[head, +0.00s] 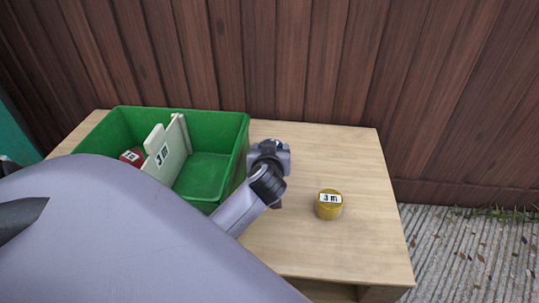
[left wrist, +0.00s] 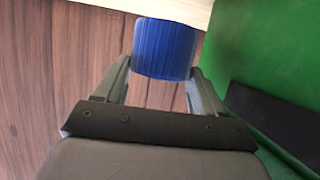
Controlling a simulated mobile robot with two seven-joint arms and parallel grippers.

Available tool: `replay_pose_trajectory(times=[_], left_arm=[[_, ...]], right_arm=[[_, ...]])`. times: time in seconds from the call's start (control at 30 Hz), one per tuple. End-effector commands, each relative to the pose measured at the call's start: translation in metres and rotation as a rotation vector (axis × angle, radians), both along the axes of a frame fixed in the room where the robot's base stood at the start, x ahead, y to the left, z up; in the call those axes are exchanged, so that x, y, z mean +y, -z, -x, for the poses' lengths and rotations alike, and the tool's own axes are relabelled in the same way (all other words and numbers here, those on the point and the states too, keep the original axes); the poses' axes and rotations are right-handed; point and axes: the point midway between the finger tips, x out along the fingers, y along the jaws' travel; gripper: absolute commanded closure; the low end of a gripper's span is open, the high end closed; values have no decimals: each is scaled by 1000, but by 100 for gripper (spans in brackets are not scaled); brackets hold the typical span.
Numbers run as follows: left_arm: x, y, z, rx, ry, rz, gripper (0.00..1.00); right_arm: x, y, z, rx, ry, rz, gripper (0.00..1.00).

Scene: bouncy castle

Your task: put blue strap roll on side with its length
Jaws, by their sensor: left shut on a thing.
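My left gripper (head: 272,150) is above the table, just right of the green crate (head: 236,135). In the left wrist view, the blue strap roll (left wrist: 166,48) sits between the two fingers of my left gripper (left wrist: 158,75), which is shut on it. In the head view the gripper hides nearly all of this roll, and its length label cannot be read. A cream divider (head: 181,150) with a "3 m" label splits the crate. A red roll (head: 131,157) lies in the left part; the visible right part is empty. My right gripper is not in view.
A yellow roll (head: 328,206) labelled "3 m" stands on the wooden table (head: 365,245), right of my gripper. The table around it is clear. A brown plank wall (head: 300,60) rises behind. My arm covers the crate's front left and the lower left of the view.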

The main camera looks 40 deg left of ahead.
Motion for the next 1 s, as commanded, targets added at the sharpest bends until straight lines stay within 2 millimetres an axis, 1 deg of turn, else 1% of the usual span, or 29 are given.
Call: replay_pose_trajectory(times=[0.03, 0.1, 0.27, 0.5, 0.57, 0.67, 0.8, 0.93, 0.97, 1.0], left_arm=[[1, 11, 0, 0, 1, -3, 66], [1, 18, 0, -1, 0, -4, 66], [0, 26, 0, -2, 0, -1, 66], [1, 62, 0, 0, 0, -4, 66], [0, 65, 0, -1, 1, -3, 66], [0, 63, 0, -3, 0, -1, 66], [0, 63, 0, -3, 0, -1, 66], [0, 68, 0, -2, 1, 0, 66], [0, 67, 0, -1, 0, -1, 21], [0, 67, 0, -1, 0, -1, 8]], right_arm=[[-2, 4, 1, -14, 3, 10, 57], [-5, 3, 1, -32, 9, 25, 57], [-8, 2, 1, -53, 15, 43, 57], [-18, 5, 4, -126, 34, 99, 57], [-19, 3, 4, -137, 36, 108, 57], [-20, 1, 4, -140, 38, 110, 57], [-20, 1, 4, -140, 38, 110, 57], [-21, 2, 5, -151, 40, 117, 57], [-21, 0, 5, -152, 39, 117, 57], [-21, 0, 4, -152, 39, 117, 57]])
